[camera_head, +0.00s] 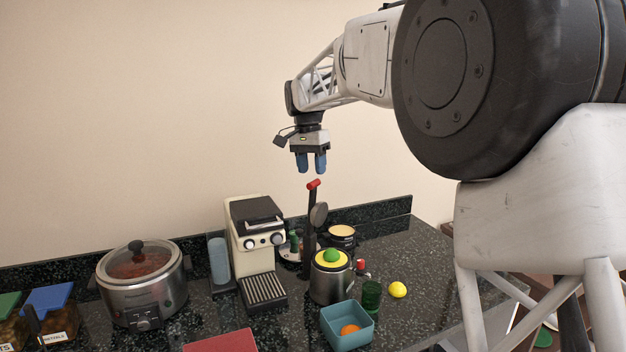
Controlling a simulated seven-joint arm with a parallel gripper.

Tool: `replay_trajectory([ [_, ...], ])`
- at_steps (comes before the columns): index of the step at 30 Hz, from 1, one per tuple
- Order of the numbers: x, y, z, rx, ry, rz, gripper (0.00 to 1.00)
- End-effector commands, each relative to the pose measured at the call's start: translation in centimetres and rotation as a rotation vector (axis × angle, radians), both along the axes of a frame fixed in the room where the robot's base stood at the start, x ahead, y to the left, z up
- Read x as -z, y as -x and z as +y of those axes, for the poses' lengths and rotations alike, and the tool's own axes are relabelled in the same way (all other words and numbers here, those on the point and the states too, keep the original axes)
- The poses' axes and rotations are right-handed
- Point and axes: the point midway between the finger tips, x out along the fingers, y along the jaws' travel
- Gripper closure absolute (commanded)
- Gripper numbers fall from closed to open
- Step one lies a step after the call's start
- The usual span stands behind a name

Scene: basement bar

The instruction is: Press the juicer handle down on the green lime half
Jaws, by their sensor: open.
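The juicer handle (313,184) has a red grip at the top of a tall black upright, and it stands raised. A round grey press part (319,214) hangs beside the upright. The green lime half (331,255) sits on a yellow top over a silver metal body (326,284), below and to the right of the handle. My gripper (310,170) points down with its blue fingers apart and empty. In the picture it is just above the red grip, and I see no contact.
A coffee machine (257,240) and a slow cooker (143,285) stand to the left. The dark counter (420,262) is bare at right.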

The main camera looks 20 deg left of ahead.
Motion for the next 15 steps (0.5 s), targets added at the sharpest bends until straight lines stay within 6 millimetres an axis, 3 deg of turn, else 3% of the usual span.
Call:
replay_trajectory([
  [6, 2.4, 0.1, -0.3, 0.000, 0.001, 0.000, 0.54],
  [15, 3.6, 0.1, -0.4, 0.000, -0.001, -0.001, 0.54],
])
